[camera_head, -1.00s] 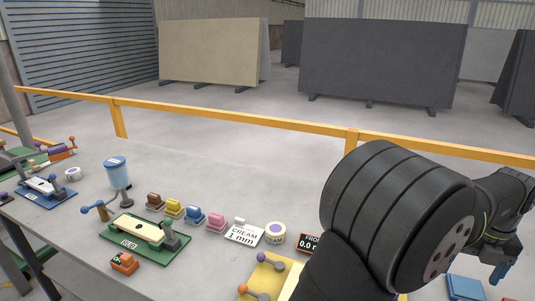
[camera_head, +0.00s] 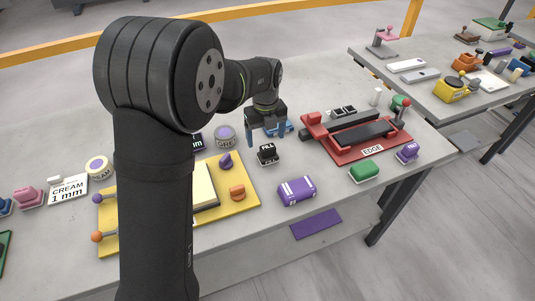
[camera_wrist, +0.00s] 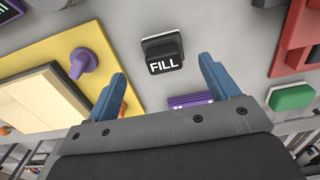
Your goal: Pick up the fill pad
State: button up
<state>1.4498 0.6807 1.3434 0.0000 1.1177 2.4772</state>
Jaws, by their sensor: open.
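The fill pad is a small black block (camera_head: 267,154) with white "FILL" lettering, sitting on the grey bench between the yellow board and the red fixture. It also shows in the wrist view (camera_wrist: 163,54), just beyond and between my fingertips. My gripper (camera_head: 268,134) has blue fingers, spread apart and empty, above the bench and near the fill pad in the head view. Both fingers also show in the wrist view (camera_wrist: 163,80). The pad stands apart from its neighbours.
A yellow board (camera_head: 238,205) with knobs lies left of the pad. A red fixture (camera_head: 350,156) marked "EDGE" stands right. A purple block (camera_head: 297,190) and a green block (camera_head: 364,171) sit nearer the front edge. A round "GRIT" tin (camera_head: 225,137) stands behind left.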

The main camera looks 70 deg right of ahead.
aim_at(268, 146)
jog(key=shift+s+a+f, duration=0.1)
jog(key=shift+s+f, duration=0.1)
jog(key=shift+f, duration=1.45)
jog(key=shift+s+f, duration=0.15)
jog(key=shift+f, duration=1.5)
jog(key=c, duration=1.1)
jog(key=shift+r, duration=0.15)
notch_tip(268, 146, up, 4)
jog(key=shift+s+r, duration=0.15)
jog(key=s+a+r, duration=0.1)
jog(key=s+r, duration=0.1)
jog(key=s, duration=0.1)
jog(key=s+a+r, duration=0.2)
jog(key=s, duration=0.2)
jog(key=s+a+r, duration=0.1)
jog(key=s+r, duration=0.1)
jog(key=s, duration=0.1)
jog(key=shift+s+a+r, duration=0.25)
